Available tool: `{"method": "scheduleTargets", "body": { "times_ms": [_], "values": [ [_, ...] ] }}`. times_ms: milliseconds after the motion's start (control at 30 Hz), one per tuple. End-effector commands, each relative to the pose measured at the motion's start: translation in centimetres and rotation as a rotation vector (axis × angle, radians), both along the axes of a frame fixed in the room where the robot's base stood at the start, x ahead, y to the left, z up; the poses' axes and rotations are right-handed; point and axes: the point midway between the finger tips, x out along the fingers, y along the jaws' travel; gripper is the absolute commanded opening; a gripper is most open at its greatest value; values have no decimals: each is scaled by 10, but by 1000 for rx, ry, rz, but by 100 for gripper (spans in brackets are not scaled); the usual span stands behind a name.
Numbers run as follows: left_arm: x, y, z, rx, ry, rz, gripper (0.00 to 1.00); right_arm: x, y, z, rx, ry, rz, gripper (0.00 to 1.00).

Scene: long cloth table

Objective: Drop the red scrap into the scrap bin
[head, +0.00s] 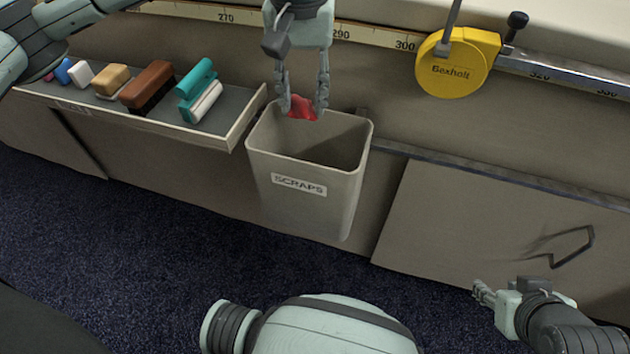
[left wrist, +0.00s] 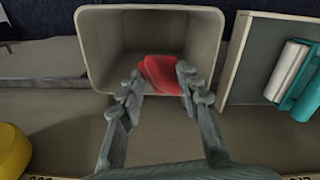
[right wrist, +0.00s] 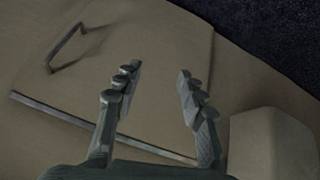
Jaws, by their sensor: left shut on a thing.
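The red scrap (head: 303,107) is between the fingertips of my left gripper (head: 304,103), which is shut on it. It also shows in the left wrist view (left wrist: 160,74), in front of the bin's opening. The grey scrap bin (head: 308,205), labelled SCRAPS, hangs at the table's side with its top open. In the head view the scrap is over the rear part of the opening, near the rim. The bin's inside (left wrist: 133,37) looks empty where visible. My right gripper (head: 484,291) is at the lower right, and the right wrist view shows its fingers (right wrist: 157,85) apart and empty.
An open drawer (head: 236,130) left of the bin holds several small items, including a brown brush (head: 147,86) and a teal-handled tool (head: 197,78). A yellow tape measure (head: 456,68) sits at the table edge. A cabinet door with a handle (head: 572,246) is at the right.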

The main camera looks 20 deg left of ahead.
Motion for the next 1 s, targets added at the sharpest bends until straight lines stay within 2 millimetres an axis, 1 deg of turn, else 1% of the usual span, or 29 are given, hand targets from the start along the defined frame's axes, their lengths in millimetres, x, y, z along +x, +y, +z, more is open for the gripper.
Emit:
{"method": "scheduleTargets", "body": {
  "times_ms": [33,200,400,600,867,900,1000],
  "values": [
    [0,0,-5,1,1,0,18,5,4,1,9,-27,9,40],
    [0,0,-16,2,1,0,18,23,19,10,39,-118,39,40],
    [0,0,-25,1,1,0,18,36,32,20,65,-195,64,40],
    [0,0,-28,0,0,0,18,41,37,25,76,-227,74,40],
    [0,0,-28,1,0,0,18,42,37,25,76,-229,74,40],
    [0,0,-28,1,0,0,38,42,37,25,76,-229,74,40],
    [0,0,-28,1,0,0,51,42,37,25,76,-229,74,40]
  ]
}}
